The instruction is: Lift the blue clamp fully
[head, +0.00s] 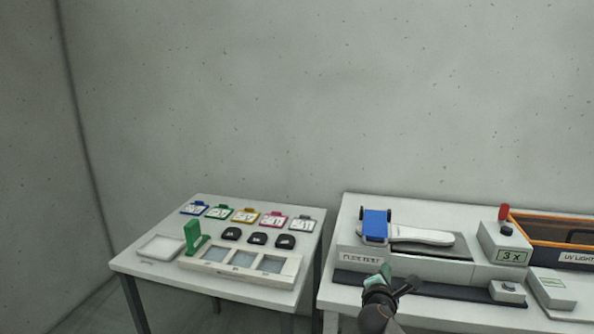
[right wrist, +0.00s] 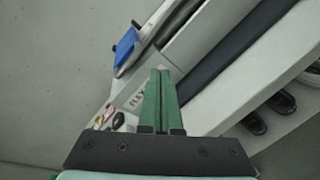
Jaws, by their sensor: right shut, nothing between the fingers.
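The blue clamp (head: 376,224) is at the left end of the flex test machine (head: 362,258), over the left end of a white shoe-shaped piece (head: 422,236). Dark parts show at its sides; I cannot tell its exact angle. In the right wrist view the clamp (right wrist: 126,46) is at the upper left, beyond the fingertips. My right gripper (head: 383,274) is in front of the machine, below and apart from the clamp. Its green fingers (right wrist: 161,72) are together and empty. My left gripper is not in view.
An orange-rimmed box (head: 555,224) and a "3 X" block (head: 503,243) with a red-topped post stand to the right. A dark strip (head: 430,287) runs along the machine's front. The left table (head: 140,262) holds coloured tags, black pieces and a green stand (head: 193,236).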

